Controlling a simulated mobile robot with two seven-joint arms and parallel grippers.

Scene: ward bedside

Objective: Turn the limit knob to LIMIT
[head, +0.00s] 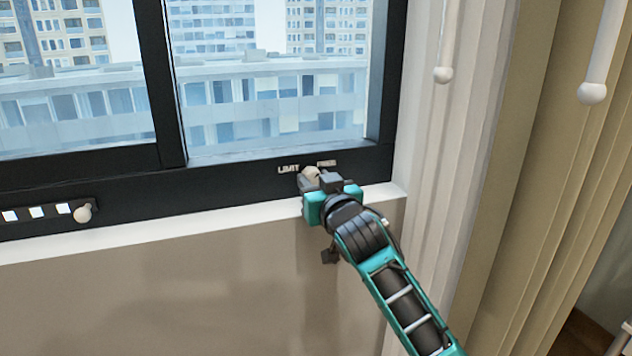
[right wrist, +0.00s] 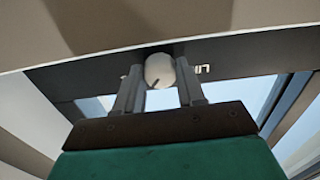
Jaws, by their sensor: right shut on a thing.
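The limit knob (head: 311,173) is a small pale round knob on the dark lower window frame, below the LIMIT label (head: 288,169) and a second label to its right. My right gripper (head: 318,180) is at the knob and hides part of it in the head view. In the right wrist view the knob (right wrist: 159,70) sits between the two fingertips of the gripper (right wrist: 160,85), which is shut on it. A dark line marks the knob's face. Part of the lettering shows beside it. My left gripper is not in view.
The white sill (head: 200,228) runs just below the frame. Another pale knob (head: 83,213) stands beside several white squares at the left. Pale curtains (head: 440,150) and hanging rods with round ends (head: 592,92) are at the right. The wall below the sill is bare.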

